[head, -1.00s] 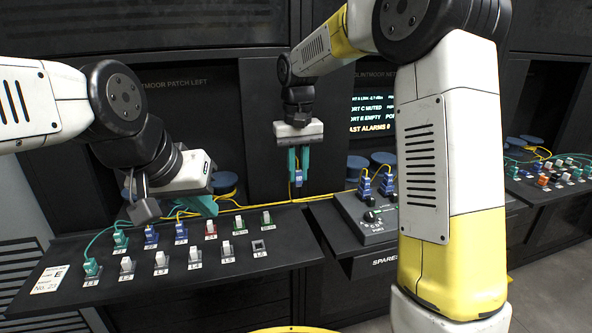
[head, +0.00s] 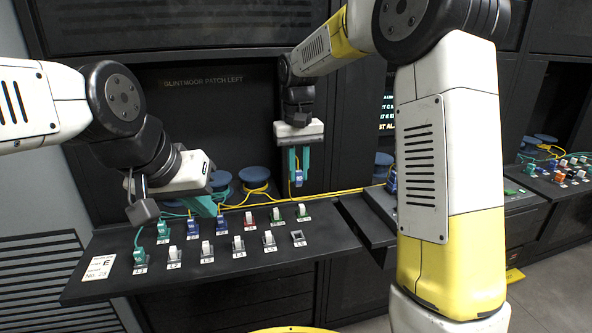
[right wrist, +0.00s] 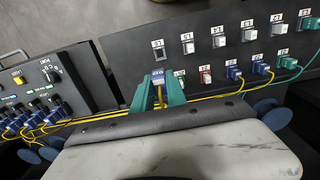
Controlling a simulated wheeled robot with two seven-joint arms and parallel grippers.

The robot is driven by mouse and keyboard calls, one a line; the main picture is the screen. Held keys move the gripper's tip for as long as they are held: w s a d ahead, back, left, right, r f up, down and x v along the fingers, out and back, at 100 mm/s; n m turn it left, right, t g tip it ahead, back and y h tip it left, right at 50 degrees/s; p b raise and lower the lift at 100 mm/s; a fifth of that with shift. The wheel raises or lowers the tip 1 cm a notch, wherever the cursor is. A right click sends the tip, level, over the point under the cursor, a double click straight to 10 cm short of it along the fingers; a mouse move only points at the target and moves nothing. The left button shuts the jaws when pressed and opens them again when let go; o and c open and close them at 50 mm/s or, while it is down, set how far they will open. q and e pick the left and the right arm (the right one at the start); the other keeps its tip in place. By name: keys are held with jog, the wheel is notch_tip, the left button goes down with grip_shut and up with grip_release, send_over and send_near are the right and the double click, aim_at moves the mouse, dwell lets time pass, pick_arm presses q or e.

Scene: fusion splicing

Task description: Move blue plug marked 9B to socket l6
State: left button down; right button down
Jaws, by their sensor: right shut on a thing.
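My right gripper (head: 298,168) has teal fingers shut on a blue plug (head: 299,178), held in the air behind the far right end of the left patch board (head: 130,272). In the right wrist view the gripper (right wrist: 159,92) grips the plug (right wrist: 158,77) at its tip; its marking is too small to read surely. A yellow cable runs from the plug. Socket L6 (head: 298,238) is an empty dark frame in the board's front row; it also shows in the right wrist view (right wrist: 158,48), just beyond the plug, apart from it. My left gripper (head: 203,207) hangs over the back row; its opening is unclear.
White plugs (head: 269,239) fill sockets left of L6. Blue (head: 193,228), red (head: 249,218) and green (head: 304,213) plugs stand in the back row. Yellow cables cross behind the board. Another console (right wrist: 55,85) with several blue plugs adjoins it.

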jog(key=shift+f, duration=0.2)
jog(key=shift+f, duration=7.9)
jog(key=shift+f, duration=0.65)
jog(key=c, duration=1.3)
grip_release()
jog(key=shift+o, duration=0.2)
